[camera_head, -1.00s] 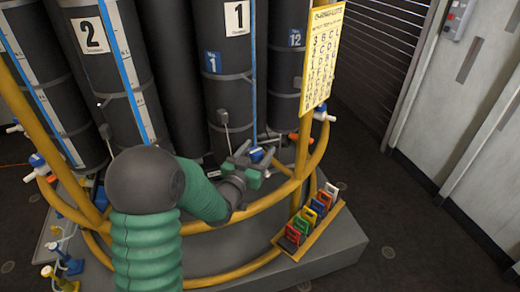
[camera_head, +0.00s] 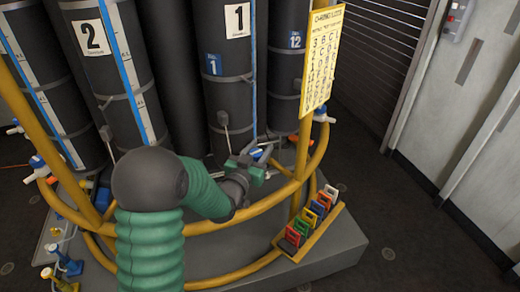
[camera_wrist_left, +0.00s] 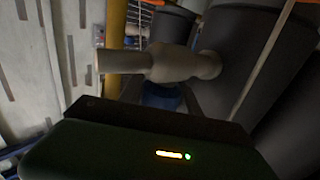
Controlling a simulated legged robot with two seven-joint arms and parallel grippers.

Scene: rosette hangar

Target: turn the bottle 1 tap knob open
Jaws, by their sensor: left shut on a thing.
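Bottle 1 (camera_head: 229,110) is a tall dark cylinder with a white "1" sign, behind the yellow rail. Its pale tap (camera_wrist_left: 125,62) sticks out from the bottle in the left wrist view. The blue tap knob (camera_wrist_left: 160,95) sits just under the tap there, partly hidden by my gripper body. In the head view the knob is mostly hidden by my fingers. My left gripper (camera_head: 260,160) is at the foot of bottle 1, shut on the knob. My right gripper is not in view.
The yellow rail (camera_head: 252,212) curves close around the gripper and wrist. A yellow post with a yellow code board (camera_head: 322,55) stands to the right. A rack of coloured tags (camera_head: 310,225) sits on the grey base. Bottle 2 (camera_head: 100,75) stands at left.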

